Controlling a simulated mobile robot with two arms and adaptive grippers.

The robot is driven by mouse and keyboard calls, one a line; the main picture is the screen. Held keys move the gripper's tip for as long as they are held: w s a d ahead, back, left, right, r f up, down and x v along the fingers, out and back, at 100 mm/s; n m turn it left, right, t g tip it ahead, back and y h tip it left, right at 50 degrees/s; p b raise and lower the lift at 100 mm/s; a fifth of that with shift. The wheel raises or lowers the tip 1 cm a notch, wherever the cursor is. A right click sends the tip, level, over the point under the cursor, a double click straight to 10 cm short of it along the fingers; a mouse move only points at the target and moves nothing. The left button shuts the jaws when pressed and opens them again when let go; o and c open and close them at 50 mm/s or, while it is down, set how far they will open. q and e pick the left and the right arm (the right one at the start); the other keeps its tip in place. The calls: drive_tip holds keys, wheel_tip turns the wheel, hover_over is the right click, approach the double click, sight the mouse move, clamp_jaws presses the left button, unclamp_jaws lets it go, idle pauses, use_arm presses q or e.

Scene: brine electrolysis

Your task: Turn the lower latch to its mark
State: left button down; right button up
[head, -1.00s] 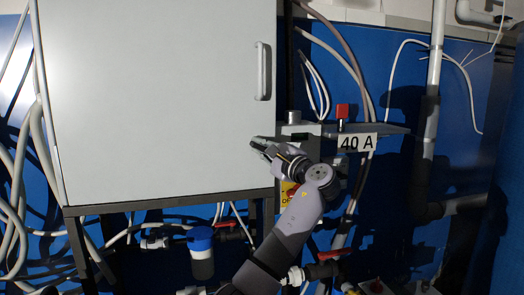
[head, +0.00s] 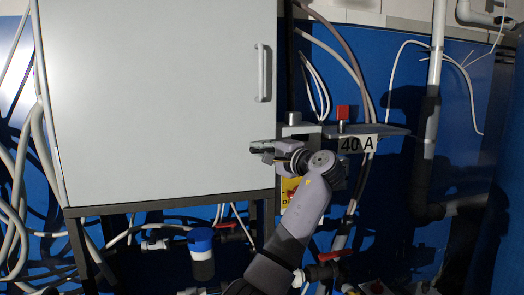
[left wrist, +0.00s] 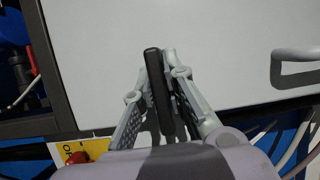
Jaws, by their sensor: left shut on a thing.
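The lower latch (left wrist: 154,80) is a dark bar in the left wrist view, standing nearly upright in that picture against the pale cabinet door (left wrist: 225,45). My left gripper (left wrist: 163,66) has its two fingers closed on either side of this bar. In the head view my left gripper (head: 261,147) is at the door's right edge, below the door handle (head: 262,72). There its fingers point left and hide the latch. I cannot make out the mark in either view. My right gripper is not in view.
Cables hang behind. A blue-capped filter (head: 202,255) and red-handled valves are below the cabinet.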

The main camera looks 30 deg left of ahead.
use_arm(q)
drive_tip(key=c, duration=1.6)
unclamp_jaws()
drive_tip(key=shift+c, duration=0.2)
drive_tip(key=v, duration=1.2)
